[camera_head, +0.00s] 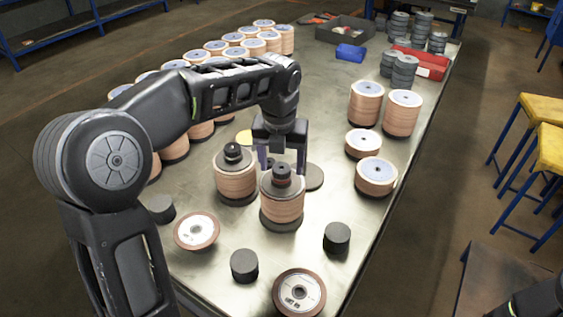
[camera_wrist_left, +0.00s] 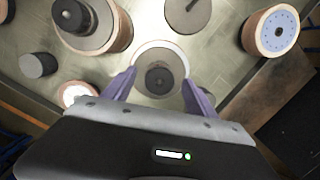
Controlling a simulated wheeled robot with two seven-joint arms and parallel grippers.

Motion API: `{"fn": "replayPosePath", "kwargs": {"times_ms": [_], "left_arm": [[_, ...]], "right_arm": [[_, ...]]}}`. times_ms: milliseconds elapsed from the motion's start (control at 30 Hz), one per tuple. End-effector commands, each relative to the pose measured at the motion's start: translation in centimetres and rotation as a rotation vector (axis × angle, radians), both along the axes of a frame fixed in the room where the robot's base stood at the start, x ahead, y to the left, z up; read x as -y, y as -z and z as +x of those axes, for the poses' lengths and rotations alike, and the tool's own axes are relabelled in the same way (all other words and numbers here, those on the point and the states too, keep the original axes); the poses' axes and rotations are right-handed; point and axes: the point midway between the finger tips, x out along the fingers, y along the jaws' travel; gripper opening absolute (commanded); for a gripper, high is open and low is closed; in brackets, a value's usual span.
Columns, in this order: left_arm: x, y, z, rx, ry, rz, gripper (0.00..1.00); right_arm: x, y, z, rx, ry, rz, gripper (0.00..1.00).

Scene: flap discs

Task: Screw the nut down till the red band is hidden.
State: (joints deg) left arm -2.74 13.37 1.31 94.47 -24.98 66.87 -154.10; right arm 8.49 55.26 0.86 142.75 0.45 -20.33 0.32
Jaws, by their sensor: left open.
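A dark nut (camera_head: 281,172) sits on top of a stack of tan flap discs (camera_head: 282,200) near the middle of the table. My left gripper (camera_head: 282,163) points down over this stack, its two purple fingers apart, one on each side above the nut. In the left wrist view the nut (camera_wrist_left: 159,80) shows between the open fingers (camera_wrist_left: 158,90), with a visible gap on both sides. I cannot make out a red band in either view. A second disc stack (camera_head: 236,178) with its own dark nut (camera_head: 233,152) stands just left. My right gripper is not in view.
Single discs (camera_head: 197,231) and dark cylinders (camera_head: 337,237) lie in front and beside the stacks. More disc stacks (camera_head: 404,112) stand at right, with rows behind my left arm. A blue box (camera_head: 350,52) and red bin (camera_head: 420,64) are farther back.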

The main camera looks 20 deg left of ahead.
Motion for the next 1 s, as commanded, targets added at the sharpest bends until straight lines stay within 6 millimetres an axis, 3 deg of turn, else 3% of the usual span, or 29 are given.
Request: {"fn": "replayPosePath", "kwargs": {"times_ms": [267, 700, 1000], "left_arm": [[0.0, -0.4, 0.0, 0.001, 0.0, 0.0, 0.66], [0.3, -6.7, -0.9, 0.002, 0.001, -0.001, 0.66], [0.3, -7.7, -1.1, 0.0, 0.0, 0.0, 0.66]], "right_arm": [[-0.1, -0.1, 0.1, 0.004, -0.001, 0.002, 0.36], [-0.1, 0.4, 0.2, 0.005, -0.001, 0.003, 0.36], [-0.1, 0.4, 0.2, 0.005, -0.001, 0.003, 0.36]]}}
